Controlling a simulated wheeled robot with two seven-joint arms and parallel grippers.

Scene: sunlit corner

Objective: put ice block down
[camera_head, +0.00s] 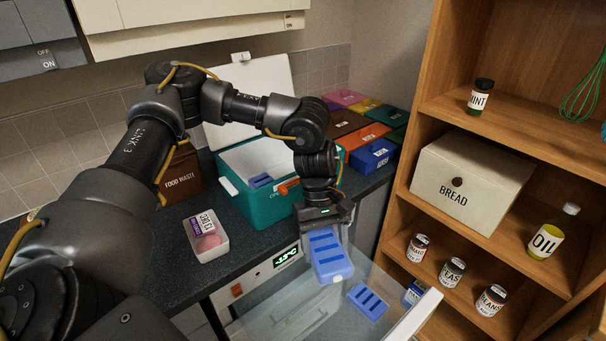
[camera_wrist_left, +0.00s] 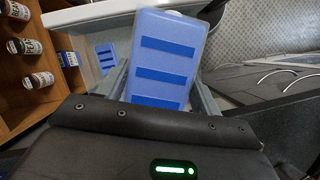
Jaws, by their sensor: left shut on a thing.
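My left gripper (camera_head: 326,232) is shut on a blue ice block (camera_head: 331,263) with darker blue bars. It holds the block above an open clear-sided drawer (camera_head: 290,322). In the left wrist view the block (camera_wrist_left: 168,27) sits between the two fingers. A second, similar blue block (camera_head: 368,302) lies in the drawer, below and to the right of the held one; it also shows in the left wrist view (camera_wrist_left: 106,58). Another blue block (camera_head: 260,181) is inside the teal cooler (camera_head: 270,213), whose white lid (camera_head: 263,80) is up. My right gripper is not in view.
A tray with a pink item (camera_head: 208,238) and a brown food waste bin (camera_head: 181,176) stand on the dark counter. A wooden shelf (camera_head: 500,215) with jars, an oil bottle (camera_head: 546,240) and a bread box (camera_head: 467,183) stands at right.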

